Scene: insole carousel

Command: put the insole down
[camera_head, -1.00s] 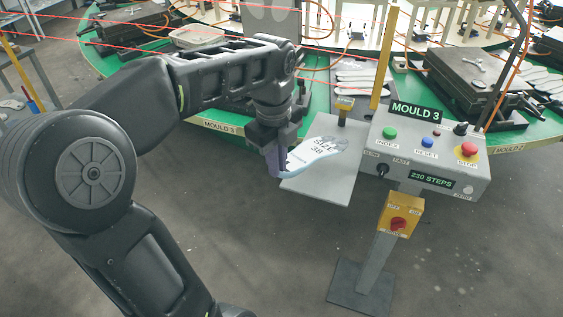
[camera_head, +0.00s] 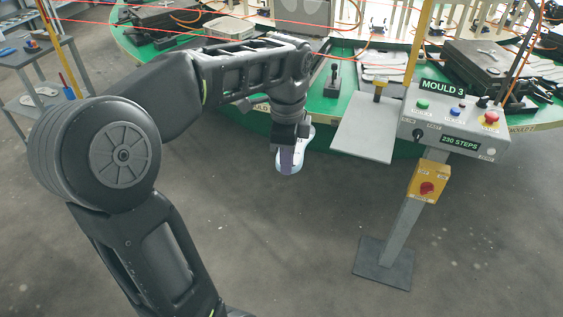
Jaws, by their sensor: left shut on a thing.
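My left gripper (camera_head: 288,150) is shut on the insole (camera_head: 291,160), a pale blue-white sole seen mostly end-on and partly hidden by the fingers. It hangs in front of the green carousel edge, to the left of the grey shelf plate (camera_head: 362,140) and apart from it in the picture. The shelf plate is flat and bare and sits beside the control box. My right gripper does not show.
The control box (camera_head: 455,127) with buttons and the "MOULD 3" sign stands on a post (camera_head: 405,215) with a yellow switch. The green carousel (camera_head: 345,105) carries moulds and hoses. A side table (camera_head: 45,60) stands at the far left. The grey floor in front is open.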

